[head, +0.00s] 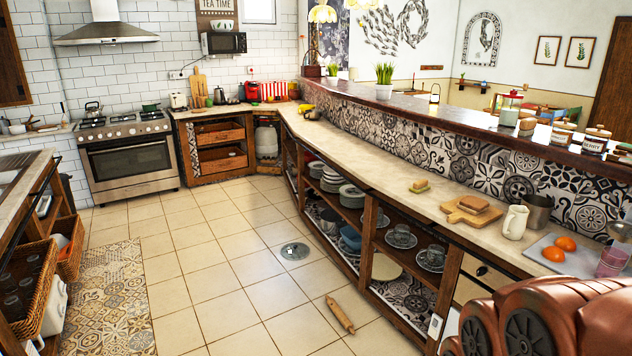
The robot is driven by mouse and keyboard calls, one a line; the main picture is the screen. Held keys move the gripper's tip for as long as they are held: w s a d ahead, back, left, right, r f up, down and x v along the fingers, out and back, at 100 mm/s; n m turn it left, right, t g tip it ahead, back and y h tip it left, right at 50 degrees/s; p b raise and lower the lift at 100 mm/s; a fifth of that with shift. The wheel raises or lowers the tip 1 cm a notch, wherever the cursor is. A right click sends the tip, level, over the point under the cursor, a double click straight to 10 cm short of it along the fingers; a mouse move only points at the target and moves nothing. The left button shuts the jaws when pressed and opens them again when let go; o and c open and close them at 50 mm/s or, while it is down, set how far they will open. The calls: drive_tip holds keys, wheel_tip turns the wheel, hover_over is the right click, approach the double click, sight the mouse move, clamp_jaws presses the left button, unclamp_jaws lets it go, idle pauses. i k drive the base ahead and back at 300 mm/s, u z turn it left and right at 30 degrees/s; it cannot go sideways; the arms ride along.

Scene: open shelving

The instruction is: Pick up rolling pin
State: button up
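The rolling pin (340,315) is light wood with slim handles. It lies on the tiled floor in the lower middle of the head view, close to the foot of the open shelving. It lies at a slant, its far end pointing up and left. Nothing covers it. My gripper's fingers do not show in this view. A bulky copper-coloured part of my own arm fills the bottom right corner and hides part of the counter there.
The open shelving (373,235) with dishes runs along the right, under a long counter (400,180). Wicker baskets (30,285) and a patterned mat (105,295) are at left. The tiled floor between is clear.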

sight(341, 315)
drive_tip(key=i, duration=0.5)
drive_tip(key=u, duration=0.85)
drive_tip(key=i, duration=2.85)
drive_tip(key=z, duration=1.1)
drive_tip(key=i, duration=0.35)
drive_tip(key=z, duration=0.4)
